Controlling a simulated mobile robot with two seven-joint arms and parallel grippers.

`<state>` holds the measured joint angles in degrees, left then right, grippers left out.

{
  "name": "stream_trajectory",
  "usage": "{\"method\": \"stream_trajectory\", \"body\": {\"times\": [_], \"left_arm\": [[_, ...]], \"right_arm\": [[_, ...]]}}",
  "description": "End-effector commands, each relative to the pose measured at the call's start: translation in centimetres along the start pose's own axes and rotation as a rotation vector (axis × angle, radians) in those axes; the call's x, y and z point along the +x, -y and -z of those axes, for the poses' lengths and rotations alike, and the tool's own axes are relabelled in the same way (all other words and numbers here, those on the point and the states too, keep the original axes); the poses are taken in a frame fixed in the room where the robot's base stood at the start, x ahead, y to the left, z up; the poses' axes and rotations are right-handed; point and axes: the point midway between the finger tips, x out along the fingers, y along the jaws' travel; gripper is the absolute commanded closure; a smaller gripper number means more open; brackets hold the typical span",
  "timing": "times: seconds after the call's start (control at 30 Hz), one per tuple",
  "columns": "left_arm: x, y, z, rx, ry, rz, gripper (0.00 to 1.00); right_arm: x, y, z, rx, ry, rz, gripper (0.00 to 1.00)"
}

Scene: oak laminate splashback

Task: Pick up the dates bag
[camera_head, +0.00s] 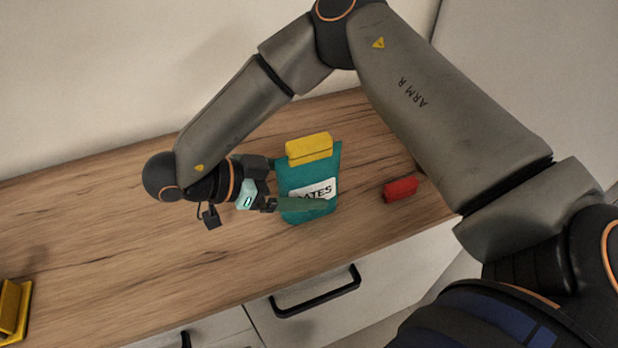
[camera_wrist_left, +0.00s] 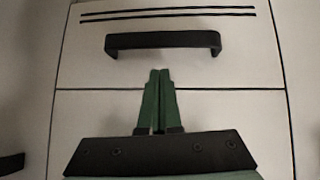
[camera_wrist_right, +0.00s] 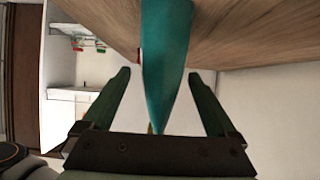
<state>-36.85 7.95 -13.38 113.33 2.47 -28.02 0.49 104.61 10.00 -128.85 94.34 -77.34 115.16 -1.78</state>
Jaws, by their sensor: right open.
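The dates bag (camera_head: 296,181) is teal with a white label and stands on the wooden counter, with a yellow clip (camera_head: 309,148) across its top. My right gripper (camera_head: 322,204) reaches it from the left in the head view. In the right wrist view the bag (camera_wrist_right: 166,60) lies between the two open fingers of the gripper (camera_wrist_right: 160,85), with a gap on each side. My left gripper (camera_wrist_left: 159,75) shows only in the left wrist view. Its fingers are together and empty, in front of a drawer front with a black handle.
A red block-like item (camera_head: 400,189) lies on the counter (camera_head: 200,262) to the right of the bag. A yellow object (camera_head: 12,308) is at the lower left. Drawers with black handles (camera_head: 315,292) are below the front edge. Much of the counter's left is clear.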

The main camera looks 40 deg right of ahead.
Motion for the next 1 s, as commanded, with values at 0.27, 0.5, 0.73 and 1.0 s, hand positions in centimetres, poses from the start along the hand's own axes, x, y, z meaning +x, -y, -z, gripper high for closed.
{"method": "stream_trajectory", "body": {"times": [0.27, 0.5, 0.73, 1.0], "left_arm": [[0.0, 0.07, 0.06, 0.0, -0.001, 0.001, 1.0], [0.0, 0.09, 0.09, 0.001, -0.002, 0.002, 1.0], [0.0, 0.08, 0.1, 0.001, -0.002, 0.001, 1.0], [0.0, 0.06, 0.11, 0.001, -0.002, 0.001, 1.0]], "right_arm": [[-0.03, 0.0, -0.01, 0.0, 0.0, -0.001, 0.33], [-0.04, 0.0, -0.01, -0.001, 0.0, -0.001, 0.6], [-0.05, -0.01, -0.01, -0.001, 0.0, -0.001, 0.86], [-0.05, -0.02, -0.01, -0.001, 0.0, -0.001, 1.0]]}}
